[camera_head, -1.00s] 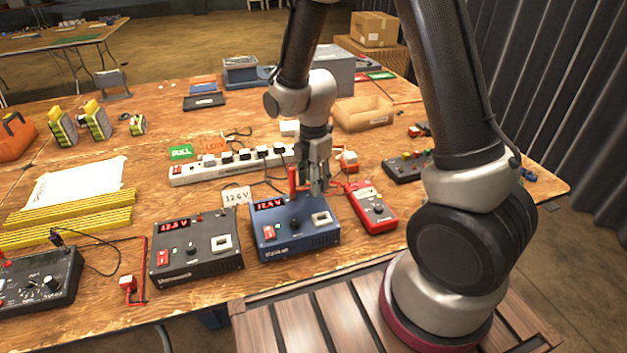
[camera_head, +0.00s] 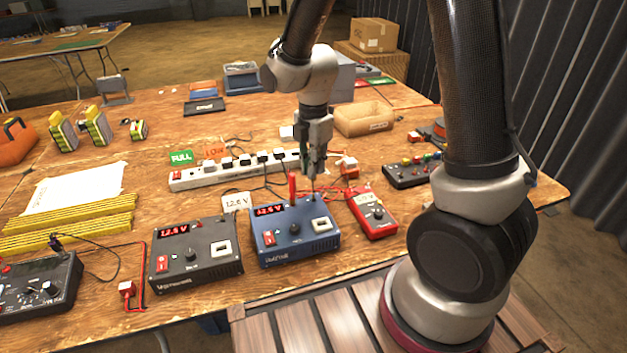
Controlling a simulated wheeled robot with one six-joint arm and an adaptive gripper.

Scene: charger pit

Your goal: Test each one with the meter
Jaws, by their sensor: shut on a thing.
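The red handheld meter (camera_head: 376,217) lies on the table right of the blue charger (camera_head: 270,253). The blue charger has a lit red display, a red switch, a dark knob and a pale square socket. A red probe (camera_head: 292,187) stands upright at its back edge. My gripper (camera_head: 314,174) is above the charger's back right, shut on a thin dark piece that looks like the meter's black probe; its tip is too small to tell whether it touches. The dark grey charger (camera_head: 197,257) stands to the left, also with a lit red display.
A white power strip (camera_head: 240,170) with several plugs and cables runs behind the chargers, near the green FULL (camera_head: 181,158) and orange LOW (camera_head: 215,149) cards. Yellow strips (camera_head: 70,220) lie left.

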